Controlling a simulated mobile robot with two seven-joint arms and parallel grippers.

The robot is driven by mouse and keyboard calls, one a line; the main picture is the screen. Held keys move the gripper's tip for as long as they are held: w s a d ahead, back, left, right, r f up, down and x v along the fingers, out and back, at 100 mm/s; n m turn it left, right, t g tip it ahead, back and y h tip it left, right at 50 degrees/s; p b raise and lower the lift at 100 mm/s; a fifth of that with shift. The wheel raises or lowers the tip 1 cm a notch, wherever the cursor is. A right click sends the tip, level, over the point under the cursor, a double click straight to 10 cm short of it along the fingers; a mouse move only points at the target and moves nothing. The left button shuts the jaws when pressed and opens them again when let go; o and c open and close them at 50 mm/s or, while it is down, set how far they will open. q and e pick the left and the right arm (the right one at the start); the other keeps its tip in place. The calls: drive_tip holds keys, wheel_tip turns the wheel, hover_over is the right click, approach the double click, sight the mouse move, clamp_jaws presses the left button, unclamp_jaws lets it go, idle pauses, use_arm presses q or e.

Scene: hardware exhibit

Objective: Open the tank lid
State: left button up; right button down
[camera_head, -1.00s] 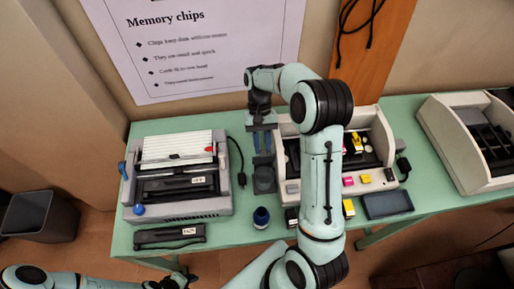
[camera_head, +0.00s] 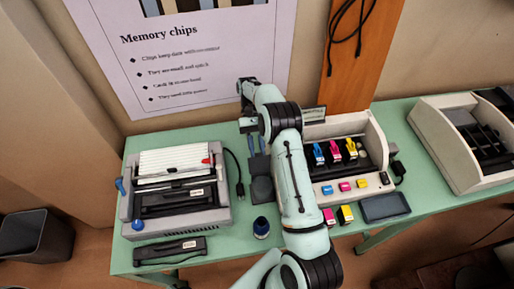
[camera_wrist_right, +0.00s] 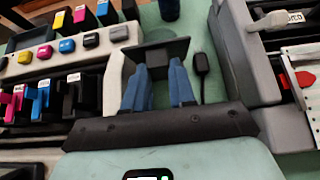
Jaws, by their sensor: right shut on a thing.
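The white ink-tank printer (camera_head: 375,128) stands on the green table, with coloured tank parts (camera_head: 335,152) exposed in its open bay. A dark flat plate, apparently the tank lid (camera_head: 262,189), stands out at the printer's left side; it also shows in the right wrist view (camera_wrist_right: 157,50). My right gripper (camera_head: 258,158) is shut on this plate, its blue fingers (camera_wrist_right: 160,72) pointing at it. Whether the plate is still joined to the printer is hidden by my right arm, which covers the printer's left part. My left gripper is out of view.
A grey machine (camera_head: 180,192) with a cable stands to the left. A dark blue bottle (camera_head: 261,228) stands in front of the plate. Small ink cartridges (camera_head: 345,214) and a dark tray (camera_head: 385,206) lie in front of the printer. Another white machine (camera_head: 460,135) is at the right.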

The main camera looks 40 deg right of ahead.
drive_tip(key=shift+s+f, duration=0.1)
drive_tip(key=shift+f, duration=0.25)
drive_tip(key=c, duration=0.9)
unclamp_jaws()
drive_tip(key=shift+r, duration=0.3)
